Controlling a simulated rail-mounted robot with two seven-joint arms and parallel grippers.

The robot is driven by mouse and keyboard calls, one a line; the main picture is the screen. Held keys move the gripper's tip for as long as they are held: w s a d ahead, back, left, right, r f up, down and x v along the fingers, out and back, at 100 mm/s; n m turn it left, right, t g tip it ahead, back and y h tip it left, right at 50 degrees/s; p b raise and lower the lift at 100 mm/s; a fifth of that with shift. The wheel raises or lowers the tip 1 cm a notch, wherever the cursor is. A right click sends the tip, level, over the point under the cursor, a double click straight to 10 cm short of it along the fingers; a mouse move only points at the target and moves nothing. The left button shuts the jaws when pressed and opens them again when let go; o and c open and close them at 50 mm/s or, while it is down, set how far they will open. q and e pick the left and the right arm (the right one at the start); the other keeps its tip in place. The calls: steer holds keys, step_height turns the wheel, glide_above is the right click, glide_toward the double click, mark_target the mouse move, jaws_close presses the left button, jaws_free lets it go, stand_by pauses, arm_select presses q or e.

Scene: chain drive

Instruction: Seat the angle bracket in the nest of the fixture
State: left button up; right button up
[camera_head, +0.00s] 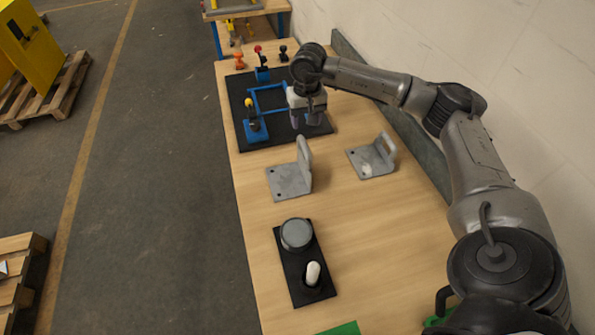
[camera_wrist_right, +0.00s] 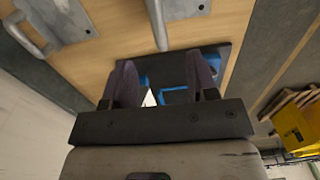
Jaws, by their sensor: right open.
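Two grey angle brackets, each with a flat base and an upright handle-like flange, stand apart on the wooden table in the head view. The larger-looking one (camera_head: 288,180) is left, the other (camera_head: 368,158) right. The fixture (camera_head: 240,85) is a black plate with a blue frame (camera_head: 268,86) and a blue block (camera_head: 255,132); no bracket shows in it. My right gripper (camera_head: 308,120) is above the fixture's right side, fingers pointing down. The right wrist view shows its fingers (camera_wrist_right: 163,75) apart, with the fixture beyond and no held part visible. My left gripper is out of view.
A black plate (camera_head: 297,280) with a grey disc and a white-topped part stands nearer on the table. Small red, orange and black-knobbed items (camera_head: 258,50) stand at the far end. A wall runs along the right. The table between brackets and front plate is clear.

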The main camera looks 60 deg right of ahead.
mark_target(305, 144)
steer(key=f, duration=0.7)
steer(key=shift+s+d+f, duration=0.15)
steer(key=shift+d+f, duration=0.05)
steer(key=shift+d, duration=0.15)
steer(key=shift+w+a+f+p, duration=0.1)
steer(key=shift+w+f+p, duration=0.05)
steer(key=shift+f, duration=1.4)
steer(key=shift+w+a+f+p, duration=0.1)
steer(key=shift+f+p, duration=0.05)
steer(key=shift+f, duration=1.35)
steer(key=shift+c, duration=0.2)
jaws_close()
steer(key=shift+r, duration=0.2)
